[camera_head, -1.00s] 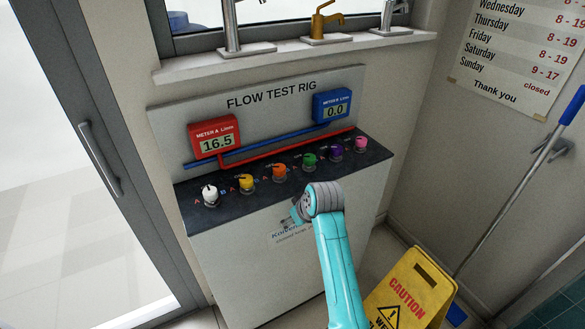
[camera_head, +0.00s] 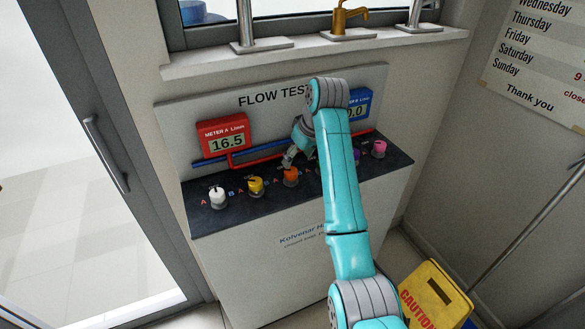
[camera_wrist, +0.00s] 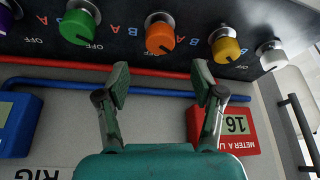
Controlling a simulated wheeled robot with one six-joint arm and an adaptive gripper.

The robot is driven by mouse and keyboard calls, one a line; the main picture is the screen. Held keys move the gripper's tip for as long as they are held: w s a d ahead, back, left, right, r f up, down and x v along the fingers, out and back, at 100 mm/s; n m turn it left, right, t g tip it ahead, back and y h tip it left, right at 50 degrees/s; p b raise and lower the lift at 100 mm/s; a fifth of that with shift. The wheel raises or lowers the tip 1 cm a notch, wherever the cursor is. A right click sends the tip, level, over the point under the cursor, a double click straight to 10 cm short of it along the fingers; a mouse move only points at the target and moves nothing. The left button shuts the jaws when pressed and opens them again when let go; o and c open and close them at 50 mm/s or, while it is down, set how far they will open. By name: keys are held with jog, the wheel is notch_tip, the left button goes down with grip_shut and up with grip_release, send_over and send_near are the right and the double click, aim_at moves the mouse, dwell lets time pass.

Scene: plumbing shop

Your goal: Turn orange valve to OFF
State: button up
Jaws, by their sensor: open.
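The orange valve (camera_head: 291,175) is a round knob on the dark top of the flow test rig, between the yellow valve (camera_head: 256,186) and a knob hidden behind my arm. In the wrist view the orange valve (camera_wrist: 160,36) sits beyond my fingertips, with A and B marks and OFF lettering near the knobs. My gripper (camera_wrist: 161,78) is open and empty, its two fingers spread and apart from the knob. In the head view my gripper (camera_head: 289,158) is by the back of the orange valve. Meter A (camera_head: 224,140) reads 16.5.
A white valve (camera_head: 217,196) and a pink valve (camera_head: 379,149) stand at the row's ends. The green valve (camera_wrist: 80,22) is beside the orange one. Red and blue pipes (camera_head: 260,150) run behind the row. Taps stand on the sill (camera_head: 310,52) above. A caution sign (camera_head: 433,298) is at lower right.

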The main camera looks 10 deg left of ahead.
aim_at(291, 170)
jog(key=x, duration=0.7)
jog(key=shift+f, duration=0.1)
jog(key=c, duration=1.1)
